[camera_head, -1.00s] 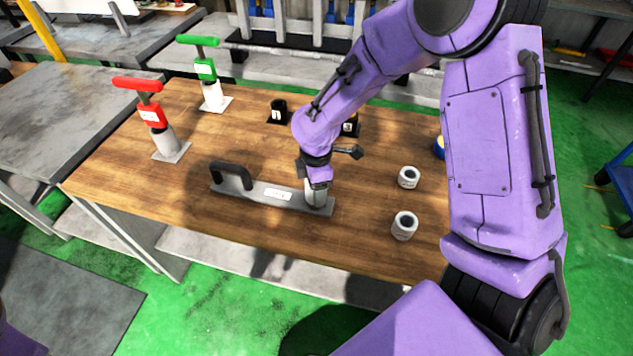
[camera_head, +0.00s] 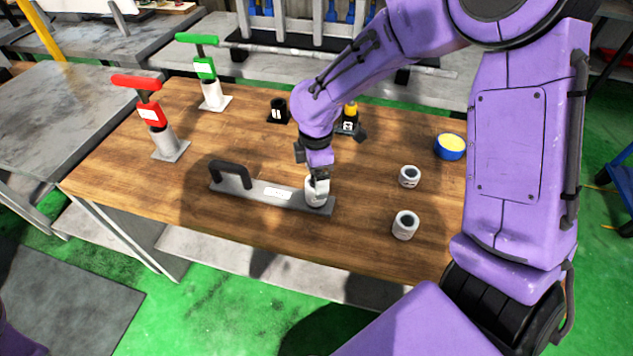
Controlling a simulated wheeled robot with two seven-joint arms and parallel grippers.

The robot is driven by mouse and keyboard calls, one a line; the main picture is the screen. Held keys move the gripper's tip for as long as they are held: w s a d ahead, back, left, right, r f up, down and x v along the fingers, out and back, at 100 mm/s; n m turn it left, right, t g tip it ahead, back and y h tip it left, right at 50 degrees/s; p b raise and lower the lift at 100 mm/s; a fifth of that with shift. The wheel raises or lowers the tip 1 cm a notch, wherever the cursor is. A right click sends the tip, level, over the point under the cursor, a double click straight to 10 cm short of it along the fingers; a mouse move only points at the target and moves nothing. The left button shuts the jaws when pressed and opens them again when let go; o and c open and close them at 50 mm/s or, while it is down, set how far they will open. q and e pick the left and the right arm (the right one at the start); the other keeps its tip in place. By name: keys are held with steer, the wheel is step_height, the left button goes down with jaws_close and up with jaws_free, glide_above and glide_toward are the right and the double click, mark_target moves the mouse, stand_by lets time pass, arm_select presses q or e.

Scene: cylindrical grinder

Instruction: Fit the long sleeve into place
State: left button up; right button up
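A grey metal plate (camera_head: 255,190) with a black handle (camera_head: 232,174) and a white label lies on the wooden table. A pale grey sleeve (camera_head: 315,196) stands upright at the plate's right end. My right gripper (camera_head: 319,180) is just above it, its fingertips at the sleeve's top. Whether they grip it or are apart is too small to tell. Two more pale sleeves stand to the right, one farther back (camera_head: 409,177) and one nearer (camera_head: 405,225). My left gripper is out of view.
A red-handled tool (camera_head: 150,113) and a green-handled tool (camera_head: 205,70) stand in holders at the left. A black cup (camera_head: 278,111), a black-and-yellow item (camera_head: 349,117) and a blue bowl (camera_head: 450,147) are at the back. The table's front left is clear.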

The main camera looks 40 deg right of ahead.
step_height(320, 180, up, 5)
steer(key=shift+r, duration=0.2)
stand_by(0.5)
